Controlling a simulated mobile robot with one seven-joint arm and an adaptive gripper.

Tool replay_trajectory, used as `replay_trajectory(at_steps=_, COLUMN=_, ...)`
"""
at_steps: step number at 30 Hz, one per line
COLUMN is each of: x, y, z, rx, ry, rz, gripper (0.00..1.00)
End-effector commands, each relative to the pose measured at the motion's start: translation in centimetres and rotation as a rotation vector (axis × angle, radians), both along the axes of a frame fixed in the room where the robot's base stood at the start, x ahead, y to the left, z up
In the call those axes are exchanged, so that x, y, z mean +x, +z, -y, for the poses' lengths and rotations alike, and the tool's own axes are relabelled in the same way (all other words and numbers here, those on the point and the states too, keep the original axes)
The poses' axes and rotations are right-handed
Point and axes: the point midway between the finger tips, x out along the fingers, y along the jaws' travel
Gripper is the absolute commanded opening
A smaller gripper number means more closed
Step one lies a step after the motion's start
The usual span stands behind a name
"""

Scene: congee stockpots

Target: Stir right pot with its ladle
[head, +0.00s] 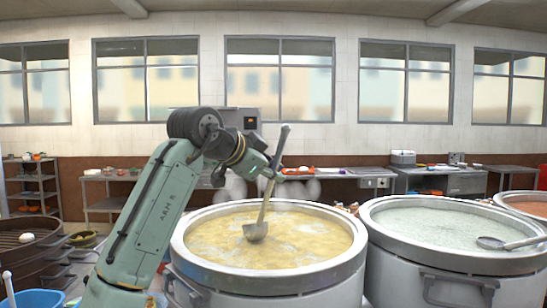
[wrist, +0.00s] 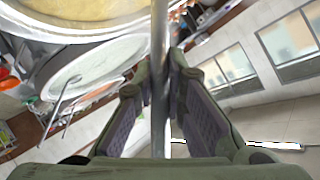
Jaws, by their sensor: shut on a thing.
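My gripper (head: 273,172) is shut on the upper handle of a grey metal ladle (head: 262,210), above the middle pot (head: 178,246) of yellow congee. The ladle tilts slightly, handle top to the right. Its bowl is at the yellow surface, left of centre; how deep it dips I cannot tell. In the wrist view the handle (wrist: 159,110) runs between the fingers (wrist: 160,72). The pot to the right (head: 372,228) holds pale whitish-green congee. A second ladle (head: 508,242) lies in it, its handle over the right rim; no gripper touches it.
A further pot (head: 530,196) with reddish-orange contents is cut off at the right edge. Dark stacked round vessels (head: 30,262) and a blue tub (head: 22,299) stand at the left. Counters and a shelf rack (head: 32,186) line the back wall. The two large pots stand close together.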

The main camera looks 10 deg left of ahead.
Motion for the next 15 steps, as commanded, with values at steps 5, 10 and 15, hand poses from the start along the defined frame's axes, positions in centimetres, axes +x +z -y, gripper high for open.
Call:
replay_trajectory(at_steps=5, x=0.0, y=-2.8, z=0.1, rx=-0.002, ry=-0.003, rz=0.002, gripper=0.0)
replay_trajectory(at_steps=10, x=0.0, y=-4.7, z=0.1, rx=-0.002, ry=-0.003, rz=0.003, gripper=0.0)
replay_trajectory(at_steps=15, x=0.0, y=-5.9, z=0.1, rx=-0.001, ry=-0.002, rz=0.004, gripper=0.0)
